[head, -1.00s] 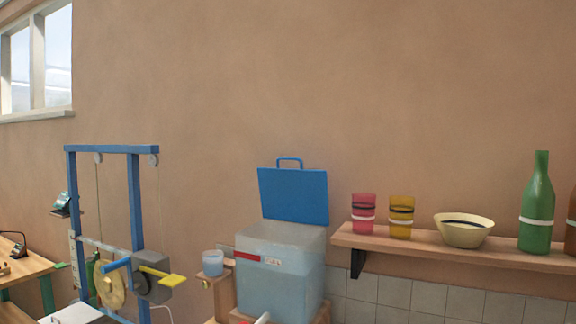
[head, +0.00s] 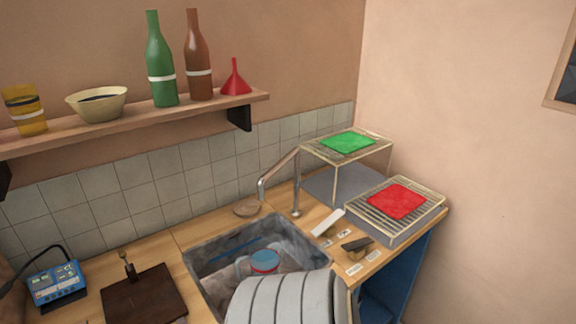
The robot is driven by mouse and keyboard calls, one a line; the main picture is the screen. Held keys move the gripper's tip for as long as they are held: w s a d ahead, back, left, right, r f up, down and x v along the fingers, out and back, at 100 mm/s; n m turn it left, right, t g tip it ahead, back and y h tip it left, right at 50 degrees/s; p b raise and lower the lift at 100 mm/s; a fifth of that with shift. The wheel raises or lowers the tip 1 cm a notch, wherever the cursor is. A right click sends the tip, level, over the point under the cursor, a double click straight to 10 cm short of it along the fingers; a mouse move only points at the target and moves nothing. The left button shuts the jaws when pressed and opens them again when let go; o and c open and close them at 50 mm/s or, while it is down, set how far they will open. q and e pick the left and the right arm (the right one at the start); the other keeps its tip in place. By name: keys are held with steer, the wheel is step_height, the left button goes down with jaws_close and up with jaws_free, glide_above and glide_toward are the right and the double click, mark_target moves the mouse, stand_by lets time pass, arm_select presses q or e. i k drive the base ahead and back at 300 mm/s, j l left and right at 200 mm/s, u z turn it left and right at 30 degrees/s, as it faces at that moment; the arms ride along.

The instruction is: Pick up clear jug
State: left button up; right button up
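A clear jug (head: 242,267) appears to stand inside the stone-grey sink (head: 205,277); its see-through side and handle are hard to make out. A small cup-like thing with a blue rim and a red inside (head: 264,262) shows at the same place, in or right beside the jug; I cannot tell which.
A large grey ribbed curved shape (head: 283,300) hides the sink's front; I cannot tell what it is. A metal tap (head: 278,175) rises behind the sink. Wire racks with green (head: 348,142) and red (head: 396,202) pads stand right. A shelf with bottles (head: 160,60) hangs above left.

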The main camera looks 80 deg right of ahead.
mark_target(265, 257)
steer(key=z, duration=2.45)
steer(key=l+u, duration=0.95)
steer(key=k+l+u, duration=0.15)
steer(key=l+u, duration=0.35)
steer(key=l, duration=0.1)
